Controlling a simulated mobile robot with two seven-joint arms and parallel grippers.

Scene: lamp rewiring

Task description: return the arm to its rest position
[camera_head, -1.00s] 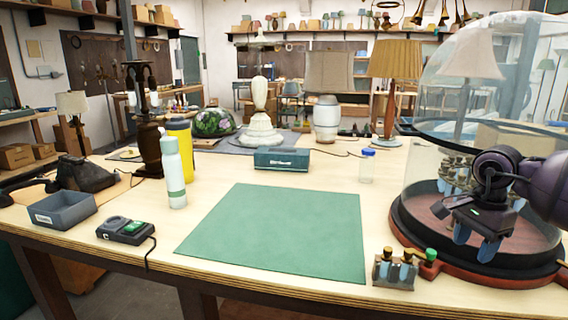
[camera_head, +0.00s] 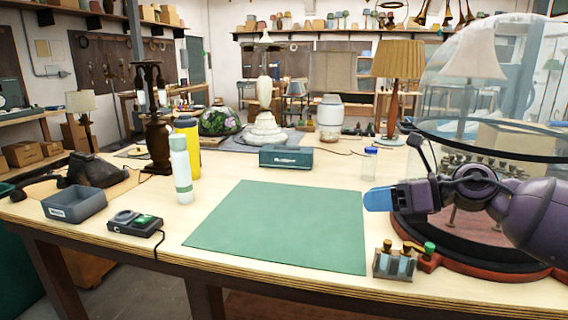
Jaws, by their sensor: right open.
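My right arm comes in from the right edge, and my right gripper (camera_head: 379,199) points left with its blue fingertips over the right edge of the green mat (camera_head: 280,225). The fingers overlap in this view, so the gap between them is hidden; the gripper is open and nothing shows in it. The arm lies in front of the glass dome (camera_head: 480,85) and its dark round base with a red rim (camera_head: 480,262). My left gripper is not in view.
A small block with brass and green knobs (camera_head: 394,264) stands at the table's front edge below the gripper. A blue-capped jar (camera_head: 369,165) stands behind the gripper. A teal box (camera_head: 286,157), a white bottle (camera_head: 181,172) and a grey tray (camera_head: 75,206) surround the clear mat.

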